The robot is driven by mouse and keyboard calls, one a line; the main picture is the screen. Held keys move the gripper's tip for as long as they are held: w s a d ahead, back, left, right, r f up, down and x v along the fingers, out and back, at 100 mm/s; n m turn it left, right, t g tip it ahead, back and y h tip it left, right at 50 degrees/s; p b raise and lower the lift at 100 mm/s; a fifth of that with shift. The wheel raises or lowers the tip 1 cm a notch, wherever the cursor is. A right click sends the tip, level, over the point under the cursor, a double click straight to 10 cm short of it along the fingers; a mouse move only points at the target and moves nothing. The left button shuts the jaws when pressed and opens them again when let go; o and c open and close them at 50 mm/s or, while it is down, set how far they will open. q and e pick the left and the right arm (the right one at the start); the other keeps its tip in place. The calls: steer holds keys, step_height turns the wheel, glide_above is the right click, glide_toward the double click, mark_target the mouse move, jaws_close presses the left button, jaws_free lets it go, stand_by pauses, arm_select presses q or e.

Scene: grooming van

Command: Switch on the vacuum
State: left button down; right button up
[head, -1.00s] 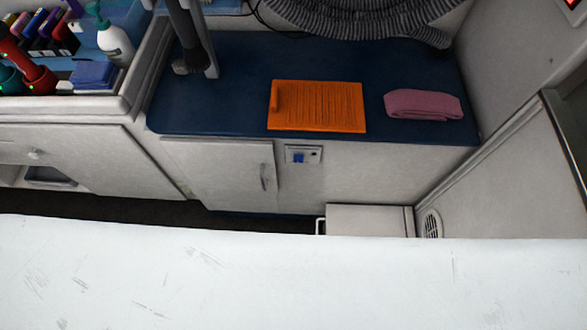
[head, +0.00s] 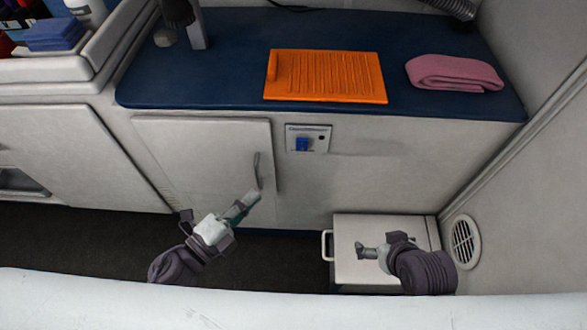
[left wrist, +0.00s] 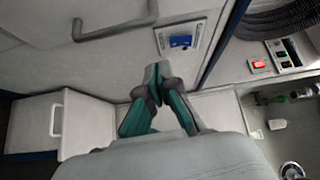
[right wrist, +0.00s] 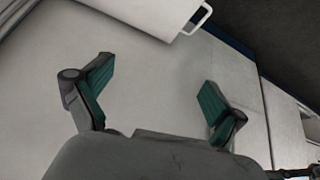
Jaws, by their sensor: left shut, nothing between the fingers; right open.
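A small switch panel (head: 308,138) with a blue rocker (head: 302,144) is set in the cabinet front, below the blue counter. The blue rocker also shows in the left wrist view (left wrist: 181,41), above and right of the fingertips. My left gripper (head: 250,198) is shut and empty, below and left of the panel near the door handle, and apart from the panel; its fingertips meet in the left wrist view (left wrist: 157,72). My right gripper (head: 364,250) is low, over the white box; the right wrist view shows it open and empty (right wrist: 155,78). Part of the grey hose (head: 456,8) shows at the top.
The counter (head: 230,60) holds an orange mat (head: 325,76) and a pink towel (head: 454,73). A cabinet door handle (head: 257,170) sticks out left of the panel. A white box (head: 350,235) with a handle stands below. A red rocker (left wrist: 258,64) shows in the left wrist view.

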arm_select(q)
steer(key=r+m, duration=0.1)
steer(key=s+d+r+m+h+b, duration=0.1)
steer(key=s+d+r+m+h, duration=0.1)
steer(key=shift+s+r+m+g, duration=0.15)
steer(key=shift+r+m+g, duration=0.1)
steer(key=shift+m+g, duration=0.15)
arm_select(e)
steer(key=r, duration=0.1)
steer(key=s+r, duration=0.1)
steer(key=r, duration=0.1)
steer(key=shift+r+t, duration=0.3)
arm_select(q)
steer(key=shift+d, duration=0.1)
glide_toward(307, 143)
steer(key=f+x, duration=0.1)
steer(key=x, duration=0.5)
steer(key=shift+d+r+p, duration=0.1)
steer(key=shift+r+p, duration=0.15)
steer(key=shift+p, duration=0.1)
arm_select(e)
steer(key=s+g, duration=0.1)
steer(key=s+d+f+g, duration=0.1)
steer(key=s, duration=0.3)
steer(key=shift+d+f+g, duration=0.25)
steer(key=shift+d+g, duration=0.05)
steer(key=shift+g, duration=0.1)
steer(key=shift+w, duration=0.1)
arm_select(q)
steer(key=shift+r, duration=0.15)
